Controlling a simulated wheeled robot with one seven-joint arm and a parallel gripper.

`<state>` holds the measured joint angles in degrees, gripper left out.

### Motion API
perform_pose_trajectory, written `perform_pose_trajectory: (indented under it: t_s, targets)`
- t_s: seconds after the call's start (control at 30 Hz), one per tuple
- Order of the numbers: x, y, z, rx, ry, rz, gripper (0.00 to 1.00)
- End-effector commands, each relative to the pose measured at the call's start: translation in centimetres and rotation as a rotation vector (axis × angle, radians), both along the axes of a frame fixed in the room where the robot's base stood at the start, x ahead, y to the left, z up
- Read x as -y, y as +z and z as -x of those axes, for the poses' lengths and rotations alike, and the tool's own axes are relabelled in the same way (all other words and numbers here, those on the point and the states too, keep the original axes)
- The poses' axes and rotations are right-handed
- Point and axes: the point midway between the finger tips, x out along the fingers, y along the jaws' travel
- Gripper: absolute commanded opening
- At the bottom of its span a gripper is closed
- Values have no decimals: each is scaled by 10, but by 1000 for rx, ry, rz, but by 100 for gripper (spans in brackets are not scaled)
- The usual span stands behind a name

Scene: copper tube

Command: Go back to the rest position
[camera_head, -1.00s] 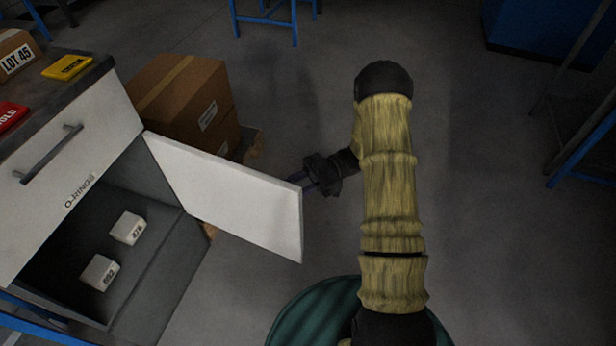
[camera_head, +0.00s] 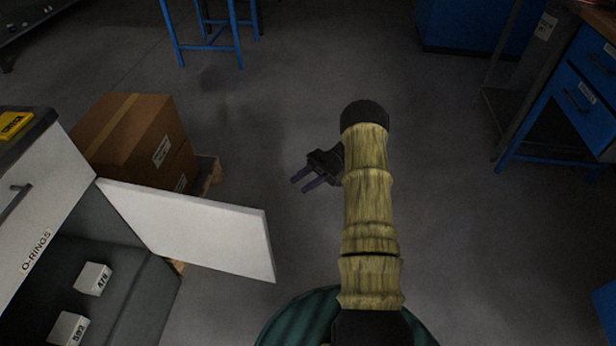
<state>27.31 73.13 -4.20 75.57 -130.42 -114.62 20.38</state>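My gripper (camera_head: 308,181) is at the middle of the head view, at the end of my arm in its tan sleeve. Its two dark fingers point left and stand apart with a gap between them. I see nothing between them. The fingers are clear of the open white cabinet door (camera_head: 195,232), which stands to their lower left. The arm is bent, with its black elbow end toward the top.
The cabinet (camera_head: 25,215) labelled O-RINGS is open, with two small white boxes inside, one (camera_head: 93,279) marked 474. Brown cartons (camera_head: 130,135) sit on a pallet behind the door. A blue stand (camera_head: 205,45) is at the back, and blue drawers (camera_head: 580,95) at right. Floor between is clear.

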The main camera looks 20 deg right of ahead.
Motion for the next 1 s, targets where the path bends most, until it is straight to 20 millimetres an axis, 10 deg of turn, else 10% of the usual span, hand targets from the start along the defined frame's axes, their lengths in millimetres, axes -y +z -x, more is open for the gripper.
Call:
perform_pose_trajectory:
  t_s: [0.73,1.0]
  targets:
    - [9,1,-5,9,-12,5,32]
    - [-36,34,-65,176,-276,106,32]
